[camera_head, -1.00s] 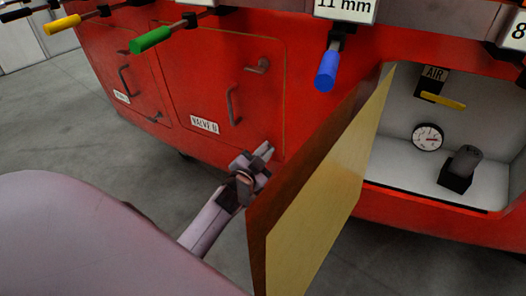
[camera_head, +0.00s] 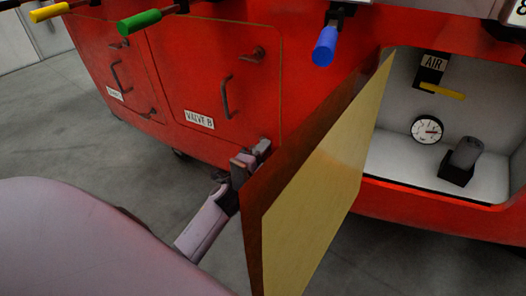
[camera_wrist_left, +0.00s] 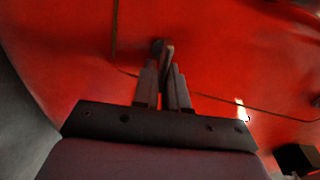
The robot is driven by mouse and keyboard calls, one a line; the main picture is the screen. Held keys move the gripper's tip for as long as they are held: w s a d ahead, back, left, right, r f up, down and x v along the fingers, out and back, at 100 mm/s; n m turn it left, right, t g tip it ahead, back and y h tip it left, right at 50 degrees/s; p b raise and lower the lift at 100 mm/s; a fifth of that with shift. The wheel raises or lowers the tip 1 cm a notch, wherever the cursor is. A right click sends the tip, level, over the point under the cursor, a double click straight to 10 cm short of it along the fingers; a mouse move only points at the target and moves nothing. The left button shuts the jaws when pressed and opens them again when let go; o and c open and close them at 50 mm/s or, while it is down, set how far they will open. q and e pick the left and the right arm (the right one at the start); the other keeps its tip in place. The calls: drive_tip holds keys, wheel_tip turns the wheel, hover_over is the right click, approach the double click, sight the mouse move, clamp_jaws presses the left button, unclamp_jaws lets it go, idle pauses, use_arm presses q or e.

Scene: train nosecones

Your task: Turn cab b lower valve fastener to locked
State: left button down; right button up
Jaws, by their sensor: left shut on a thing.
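The red cab panel marked VALVE B (camera_head: 199,119) is closed. Its upper fastener (camera_head: 252,53) is a small lever at the panel's top right. My left gripper (camera_head: 263,147) is at the panel's lower right corner and hides the lower fastener in the head view. In the left wrist view, my left gripper's fingers (camera_wrist_left: 164,75) are close together around a small dark lever, the lower fastener (camera_wrist_left: 163,48), against the red surface. Its exact angle is hard to tell. My right gripper is not in view.
An open door panel (camera_head: 325,180) stands out just right of my left gripper. Behind it is a white recess with an AIR label (camera_head: 433,63), a gauge (camera_head: 426,129) and a yellow lever (camera_head: 443,91).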

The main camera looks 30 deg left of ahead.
use_arm(q)
drive_tip(key=shift+f+m, duration=0.15)
drive_tip(key=shift+m, duration=0.45)
drive_tip(key=c, duration=1.3)
unclamp_jaws()
drive_tip(key=shift+o, duration=0.2)
drive_tip(key=s, duration=0.7)
drive_tip(key=shift+d, duration=0.35)
